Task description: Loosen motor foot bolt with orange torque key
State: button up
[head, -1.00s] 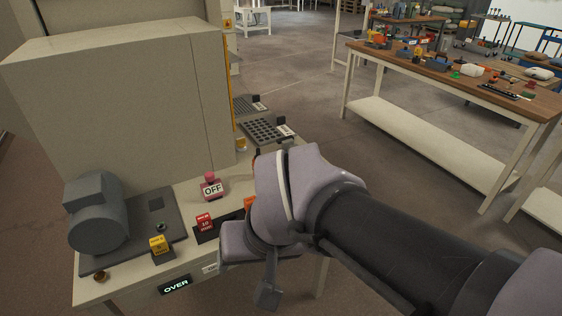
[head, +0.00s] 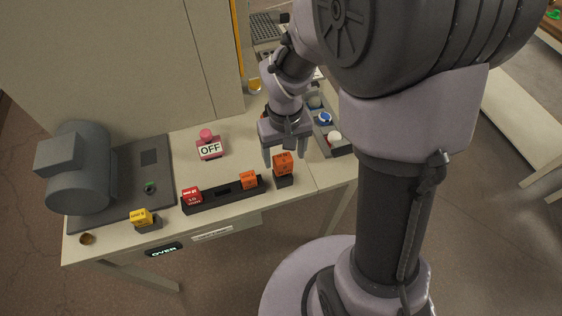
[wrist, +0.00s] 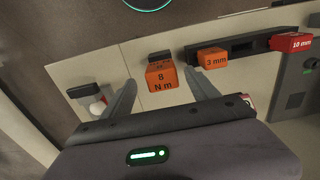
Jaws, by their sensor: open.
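The orange torque key, marked 8 N m (head: 282,161), stands in a dark holder at the table's front edge. It also shows in the wrist view (wrist: 163,77). My gripper (head: 284,153) is open and points down just behind and above it. In the wrist view its fingers (wrist: 161,80) appear on either side of the key's block, with gaps on both sides; contact cannot be seen. The grey motor (head: 80,172) sits on a dark base plate (head: 122,180) at the table's left. A small green-marked bolt (head: 150,187) shows on the plate.
A black rack (head: 222,191) holds an orange 3 mm key (head: 248,179) and a red 10 mm key (head: 192,197). A yellow key (head: 141,217) stands further left. A pink-red button marked OFF (head: 209,147) and a tray of knobs (head: 338,150) flank my gripper.

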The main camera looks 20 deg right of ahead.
jog(key=f+b, duration=0.1)
jog(key=f, duration=0.1)
jog(key=f+b, duration=0.2)
jog(key=f, duration=0.1)
jog(key=shift+w+a+f, duration=0.1)
jog(key=shift+a+f, duration=0.1)
jog(key=shift+f, duration=0.05)
jog(key=shift+r, duration=0.15)
grip_shut()
jog(key=shift+r, duration=0.1)
notch_tip(320, 180, up, 10)
jog(key=p, duration=0.5)
